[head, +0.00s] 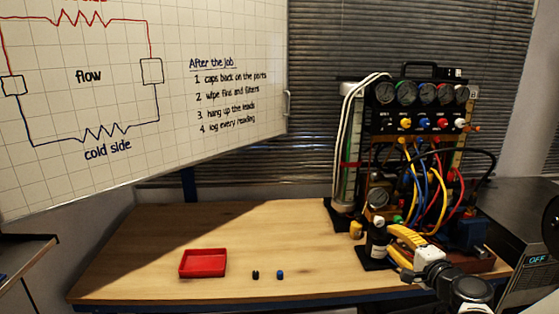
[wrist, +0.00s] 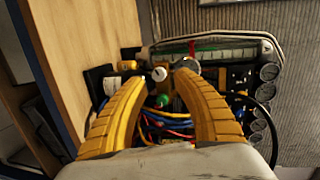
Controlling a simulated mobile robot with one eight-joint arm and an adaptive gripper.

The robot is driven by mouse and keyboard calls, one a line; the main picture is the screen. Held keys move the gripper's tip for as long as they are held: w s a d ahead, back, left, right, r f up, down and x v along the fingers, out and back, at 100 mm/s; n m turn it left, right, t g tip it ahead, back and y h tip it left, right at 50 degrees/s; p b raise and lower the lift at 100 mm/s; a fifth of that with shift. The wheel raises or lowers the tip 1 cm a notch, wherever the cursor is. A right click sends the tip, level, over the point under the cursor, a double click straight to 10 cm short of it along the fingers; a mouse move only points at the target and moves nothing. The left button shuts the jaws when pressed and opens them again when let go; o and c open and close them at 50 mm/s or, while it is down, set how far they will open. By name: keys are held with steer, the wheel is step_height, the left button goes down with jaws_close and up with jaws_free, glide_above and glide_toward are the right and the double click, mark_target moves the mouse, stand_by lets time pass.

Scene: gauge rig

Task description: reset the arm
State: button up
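My gripper (head: 396,243) has yellow ribbed fingers and is at the right of the bench, in front of the gauge rig (head: 420,122). In the wrist view the fingers (wrist: 161,76) are spread with a clear gap between the tips, and I see nothing held. A white round knob or cap (wrist: 159,74) and a green one (wrist: 163,100) show through the gap; their distance from the fingers is hard to tell. A small black bottle (head: 378,238) stands just left of the fingertips in the head view; whether they touch is unclear.
A red tray (head: 203,275) sits on the wooden bench (head: 150,240), with a black cap (head: 256,275) and a blue cap (head: 280,275) to its right. Coloured hoses (head: 432,195) hang on the rig. A unit reading OFF (head: 528,279) stands at the right. The bench's left is mostly clear.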

steer(key=s+a+r+n+g+y, duration=0.15)
steer(key=s+a+n+g, duration=0.35)
steer(key=s+a+n, duration=0.65)
steer(key=s+a+n+g+h, duration=0.1)
steer(key=s+n+g+h, duration=0.1)
steer(key=s, duration=0.5)
steer(key=s+a+f+n+g+h, duration=0.1)
steer(key=s+a+n+g+h, duration=0.1)
steer(key=s, duration=0.6)
steer(key=shift+s+f, duration=0.25)
steer(key=shift+f, duration=0.05)
steer(key=shift+o, duration=0.3)
